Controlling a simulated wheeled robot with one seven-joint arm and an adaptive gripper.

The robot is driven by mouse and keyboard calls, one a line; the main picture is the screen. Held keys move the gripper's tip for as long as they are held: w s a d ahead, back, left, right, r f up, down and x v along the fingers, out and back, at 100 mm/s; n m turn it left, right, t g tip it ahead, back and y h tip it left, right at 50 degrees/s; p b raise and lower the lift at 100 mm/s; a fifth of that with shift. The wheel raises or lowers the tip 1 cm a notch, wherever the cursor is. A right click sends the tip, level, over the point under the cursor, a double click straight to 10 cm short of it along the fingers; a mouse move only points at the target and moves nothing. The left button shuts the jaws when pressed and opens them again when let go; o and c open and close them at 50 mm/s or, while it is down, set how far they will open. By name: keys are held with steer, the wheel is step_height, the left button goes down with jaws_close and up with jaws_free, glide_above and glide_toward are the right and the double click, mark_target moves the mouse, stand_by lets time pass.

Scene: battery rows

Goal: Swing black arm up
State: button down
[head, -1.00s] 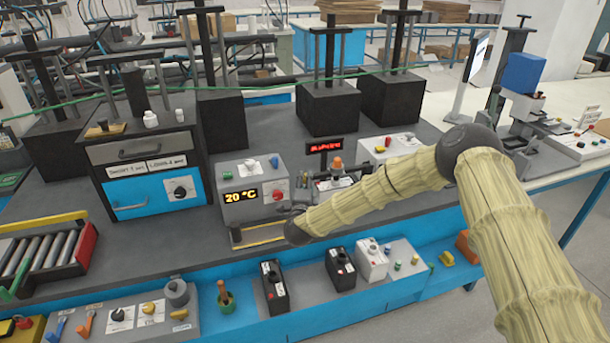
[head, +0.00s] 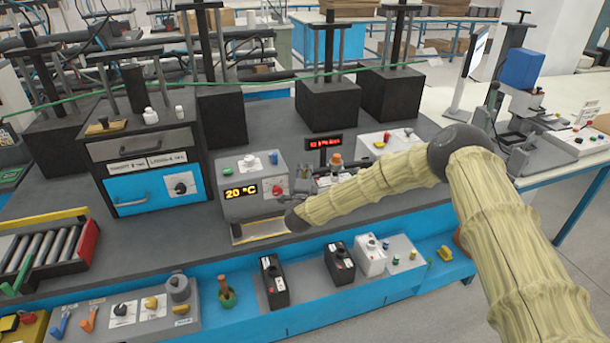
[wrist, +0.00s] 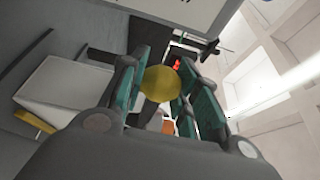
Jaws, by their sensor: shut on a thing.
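In the wrist view a round yellow knob (wrist: 160,84) sits between the green pads of my gripper (wrist: 156,78), which is shut on it. A black bar (wrist: 103,57) shows just left of the fingers; whether it joins the knob is hidden. I cannot clearly make out the black arm in the head view.
A black and blue drawer cabinet (head: 150,165) stands to the left. A small red sign (head: 324,142) and a white control box (head: 385,143) stand behind my forearm. Black batteries (head: 274,282) and a white one (head: 369,257) stand in the blue front trough.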

steer(key=shift+r, duration=0.1)
steer(key=shift+r+m+b, duration=0.3)
steer(key=shift+r+b, duration=0.1)
steer(key=shift+r, duration=0.3)
steer(key=r+m, duration=0.1)
steer(key=r, duration=0.1)
steer(key=d+r+m+g+b, duration=0.1)
steer(key=r, duration=0.1)
steer(key=r+b, duration=0.1)
steer(key=r, duration=0.1)
steer(key=shift+w+d+r+m+y, duration=0.2)
steer(key=shift+w+r+m+y, duration=0.05)
steer(key=shift+r+m+y, duration=0.15)
steer(key=w+d+r+m+g+y+b, duration=0.3)
steer(key=d+r+m, duration=0.4)
steer(key=d+r, duration=0.7)
steer(key=shift+w+d+r+m+b, duration=0.35)
steer(key=shift+w+b, duration=0.1)
steer(key=shift+w, duration=0.4)
steer(key=shift+r, duration=0.1)
